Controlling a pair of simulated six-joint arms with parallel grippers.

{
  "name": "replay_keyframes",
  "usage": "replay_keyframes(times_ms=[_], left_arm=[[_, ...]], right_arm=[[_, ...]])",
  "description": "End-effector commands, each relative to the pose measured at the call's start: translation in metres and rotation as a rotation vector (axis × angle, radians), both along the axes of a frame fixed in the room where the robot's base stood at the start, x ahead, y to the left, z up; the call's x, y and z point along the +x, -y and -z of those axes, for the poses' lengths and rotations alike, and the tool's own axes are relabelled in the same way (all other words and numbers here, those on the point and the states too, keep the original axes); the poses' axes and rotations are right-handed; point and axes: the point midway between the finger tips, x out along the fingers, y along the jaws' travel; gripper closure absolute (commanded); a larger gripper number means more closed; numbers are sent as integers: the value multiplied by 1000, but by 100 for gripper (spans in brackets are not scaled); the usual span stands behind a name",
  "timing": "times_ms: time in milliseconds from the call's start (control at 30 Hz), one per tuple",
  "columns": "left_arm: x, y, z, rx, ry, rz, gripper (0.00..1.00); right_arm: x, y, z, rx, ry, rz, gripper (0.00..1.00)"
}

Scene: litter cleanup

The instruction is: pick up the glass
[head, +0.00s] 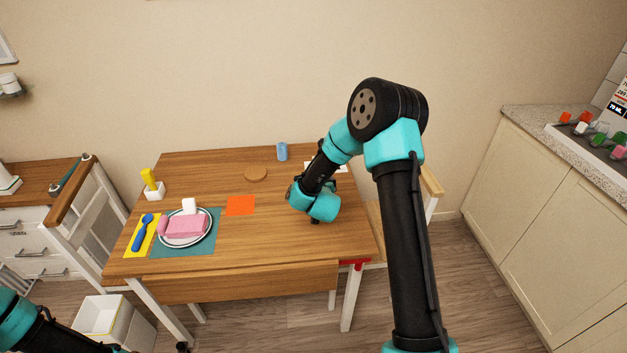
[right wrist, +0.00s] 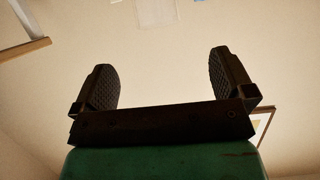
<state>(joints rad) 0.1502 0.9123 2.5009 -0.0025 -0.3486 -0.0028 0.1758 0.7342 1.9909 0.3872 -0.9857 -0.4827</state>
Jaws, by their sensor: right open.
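A small light-blue glass or cup (head: 282,151) stands upright near the back edge of the wooden table in the head view. My right arm reaches over the table's right side, and its wrist is to the right of and in front of the blue glass, apart from it. In the right wrist view, my right gripper (right wrist: 165,85) is open with nothing between its fingers; a plain pale wall or ceiling fills the background. In the head view its fingers are hard to make out. Only a part of my left arm shows at the bottom left; its gripper is out of view.
A plate (head: 207,237) with a pink item stands on a teal mat at the table's left. A blue spoon (head: 142,233), a white holder (head: 155,191), an orange square (head: 240,205) and a round wooden coaster (head: 256,174) lie around. A white bin (head: 98,315) stands on the floor.

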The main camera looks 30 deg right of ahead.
Motion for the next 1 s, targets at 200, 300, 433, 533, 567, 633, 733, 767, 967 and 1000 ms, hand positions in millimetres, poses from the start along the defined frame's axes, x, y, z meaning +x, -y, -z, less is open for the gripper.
replay_keyframes(times_ms=[200,300,433,533,567,633,733,767,967,1000], left_arm=[[0,0,0,0,0,0,57],[0,0,0,0,0,0,57],[0,0,0,0,0,0,57],[0,0,0,0,0,0,57],[0,0,0,0,0,0,57],[0,0,0,0,0,0,57],[0,0,0,0,0,0,57],[0,0,0,0,0,0,57],[0,0,0,0,0,0,57],[0,0,0,0,0,0,57]], right_arm=[[32,15,13,0,1,1,0],[46,21,19,0,1,1,0],[62,28,25,0,1,1,0],[70,32,28,1,0,1,0],[71,32,29,0,1,1,0],[73,33,29,1,0,1,0],[73,33,29,1,0,0,0],[73,33,29,1,0,0,0],[74,33,29,1,0,0,0],[75,34,30,1,0,0,0]])
